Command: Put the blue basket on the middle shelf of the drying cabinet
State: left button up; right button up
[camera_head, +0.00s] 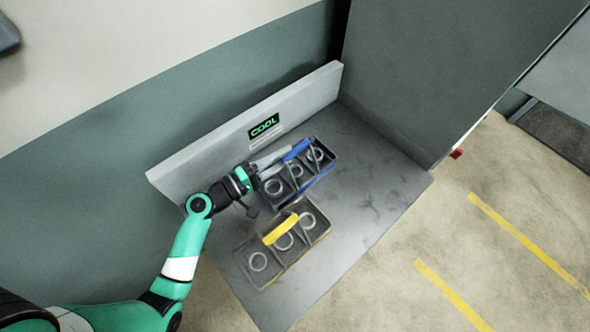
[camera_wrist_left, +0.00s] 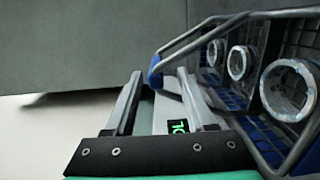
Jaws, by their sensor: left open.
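The blue basket (camera_head: 307,186) stands on the grey bench top, with several metal rings in it and a blue handle (camera_head: 297,149) over its far side. It also fills the right of the left wrist view (camera_wrist_left: 265,137), where rings, wire mesh and a slanting handle bar show. My left gripper (camera_head: 282,155) is at the basket's far side, close to the handle. In the left wrist view my left gripper (camera_wrist_left: 158,82) has its fingers apart, with a blue handle end near the tips; whether they touch cannot be told. My right gripper is not in view. No cabinet shelf is visible.
A basket with a yellow handle (camera_head: 281,229) and rings stands nearer on the same bench (camera_head: 365,205). A low back panel with a COOL sign (camera_head: 264,126) runs behind. A large grey housing (camera_head: 440,75) borders the bench's right end. The bench's right part is clear.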

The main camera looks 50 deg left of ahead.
aim_at(310, 142)
pick_arm(q)
jog(key=w, duration=0.4)
jog(key=shift+w+d+r, duration=0.1)
jog(key=shift+d+r, duration=0.1)
jog(key=shift+d, duration=0.2)
grip_shut()
dwell(0.8)
jog(key=shift+r, duration=0.1)
